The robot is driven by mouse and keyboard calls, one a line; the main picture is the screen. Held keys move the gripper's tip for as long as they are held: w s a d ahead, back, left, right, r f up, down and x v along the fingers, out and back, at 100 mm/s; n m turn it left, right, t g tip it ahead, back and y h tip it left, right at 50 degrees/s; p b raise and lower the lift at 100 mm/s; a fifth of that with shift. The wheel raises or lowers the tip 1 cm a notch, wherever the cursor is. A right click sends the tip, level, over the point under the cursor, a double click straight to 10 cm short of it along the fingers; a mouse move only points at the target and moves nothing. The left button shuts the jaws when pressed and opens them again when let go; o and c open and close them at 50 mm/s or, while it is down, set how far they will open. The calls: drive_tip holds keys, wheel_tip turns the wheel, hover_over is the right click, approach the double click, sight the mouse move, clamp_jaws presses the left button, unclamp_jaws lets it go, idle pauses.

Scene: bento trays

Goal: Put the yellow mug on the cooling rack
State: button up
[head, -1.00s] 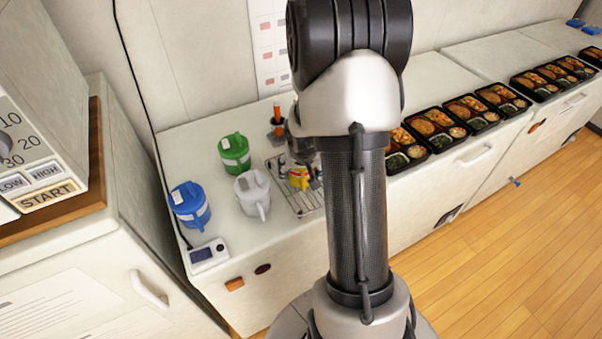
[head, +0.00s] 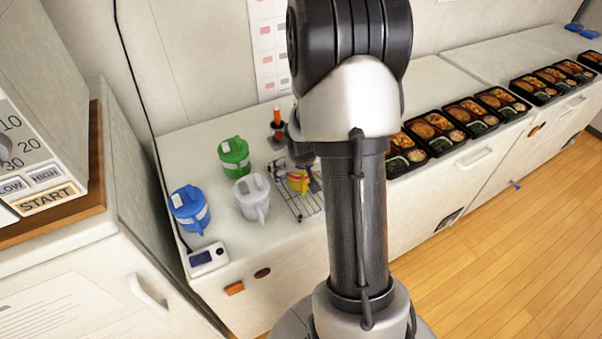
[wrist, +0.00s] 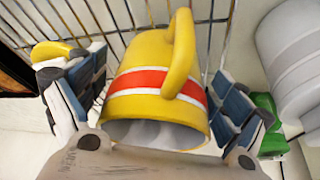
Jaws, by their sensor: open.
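The yellow mug (head: 298,184), with a red and white band, is on the wire cooling rack (head: 290,203). In the wrist view the mug (wrist: 142,82) lies between my fingers, its handle toward the upper right and its open rim facing my gripper. The rack's bars (wrist: 105,18) show behind it. My gripper (wrist: 155,98) is open, with one finger on each side of the mug; whether either pad touches it I cannot tell. In the head view my arm hides part of the rack and of the gripper.
A white mug (head: 252,193), a green mug (head: 234,157) and a blue mug (head: 188,207) stand left of the rack. An orange-handled item (head: 278,122) stands behind it. Several bento trays (head: 465,112) line the counter at right. A small device (head: 208,259) sits at the front left.

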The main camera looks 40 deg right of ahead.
drive_tip(key=p+v, duration=0.4)
drive_tip(key=v, duration=0.7)
drive_tip(key=shift+w+d+r+p, duration=0.1)
drive_tip(key=shift+p, duration=0.25)
drive_tip(key=shift+a+r, duration=0.3)
drive_tip(key=shift+r, duration=0.4)
drive_tip(key=s+a+r+n, duration=0.3)
drive_tip(key=a+r, duration=0.7)
drive_tip(key=a, duration=0.1)
drive_tip(key=s+a+r+n+y, duration=0.1)
drive_tip(key=s+a+r+n, duration=0.1)
drive_tip(key=s+a, duration=0.4)
drive_tip(key=s+a+r+n+y, duration=0.1)
drive_tip(key=s+a+r+n, duration=0.1)
drive_tip(key=s+a+r, duration=0.2)
drive_tip(key=s+a, duration=0.2)
drive_tip(key=s, duration=0.1)
drive_tip(key=shift+s+a+r+t+y, duration=0.2)
drive_tip(key=shift+a+r+t+y, duration=0.1)
drive_tip(key=shift+t+y, duration=0.1)
